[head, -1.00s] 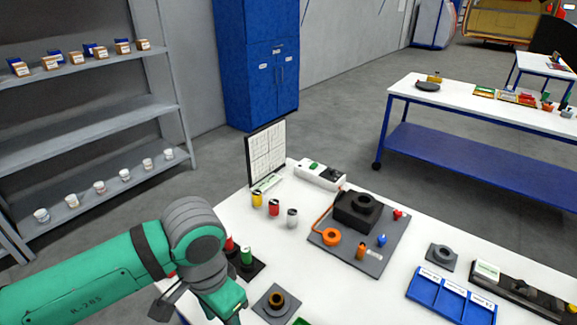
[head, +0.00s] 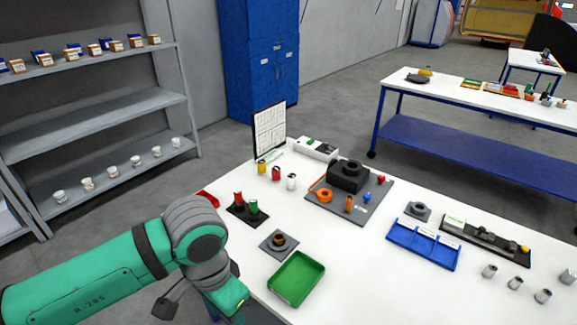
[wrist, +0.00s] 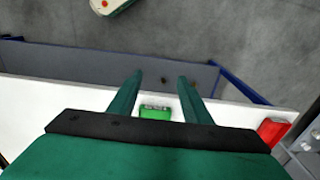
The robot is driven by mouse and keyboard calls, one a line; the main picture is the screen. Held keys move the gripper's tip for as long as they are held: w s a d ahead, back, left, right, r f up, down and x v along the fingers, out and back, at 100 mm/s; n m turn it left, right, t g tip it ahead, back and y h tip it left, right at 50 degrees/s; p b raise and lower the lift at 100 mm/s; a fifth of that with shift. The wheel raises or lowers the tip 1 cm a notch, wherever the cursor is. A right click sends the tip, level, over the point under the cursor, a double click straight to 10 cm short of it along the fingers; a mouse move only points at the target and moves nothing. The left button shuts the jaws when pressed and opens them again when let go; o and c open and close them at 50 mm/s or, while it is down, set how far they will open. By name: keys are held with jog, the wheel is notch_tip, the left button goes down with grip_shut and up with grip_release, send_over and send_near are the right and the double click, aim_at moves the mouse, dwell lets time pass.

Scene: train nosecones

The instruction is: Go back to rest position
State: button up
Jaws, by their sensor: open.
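My gripper (wrist: 160,92) is open and empty in the wrist view, its two green fingers apart above the white table's edge. A small green item (wrist: 155,113) shows between and beyond the fingers; I cannot tell what it is. In the head view my green and grey arm is bent at the lower left, and its end reaches down beside the table's near left edge; the fingertips are not clear there. The white worktable (head: 340,270) lies to the right of my arm.
Grey shelves (head: 90,110) stand left; a blue-framed table (head: 470,100) stands behind.

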jog(key=w+d+r+m+t+h, duration=0.1)
jog(key=w+d+r+t+h, duration=0.15)
jog(key=w+d, duration=0.45)
jog(key=w+d+r+m+t+h, duration=0.15)
jog(key=d+h, duration=0.25)
jog(key=d, duration=0.7)
jog(key=w+d+r+n+t+h, duration=0.3)
jog(key=w+d+r+t+h, duration=0.3)
jog(key=d+r+h, duration=0.3)
jog(key=s+a+f+n+t+y, duration=0.3)
jog(key=f+n+y, duration=0.2)
jog(key=f, duration=0.2)
jog(key=s+a+f+n+t+y, duration=0.25)
jog(key=f+n+y, duration=0.2)
jog(key=f, duration=0.25)
jog(key=s+a+f+n+t+y, duration=0.3)
jog(key=s+f+n+y, duration=0.15)
jog(key=f, duration=0.25)
jog(key=s+a+f+m+g, duration=0.1)
jog(key=s+a+f+m, duration=0.1)
jog(key=s, duration=0.6)
jog(key=s+a+f+m+g+y, duration=0.1)
jog(key=s+a+f+m, duration=0.1)
jog(key=s+f, duration=0.3)
jog(key=s+a+f+m+g, duration=0.1)
jog(key=s+a+f+m, duration=0.1)
jog(key=s, duration=0.9)
jog(key=shift+s+a+f+m+y, duration=0.15)
jog(key=shift+s+f+m+y, duration=0.25)
jog(key=shift+f, duration=0.45)
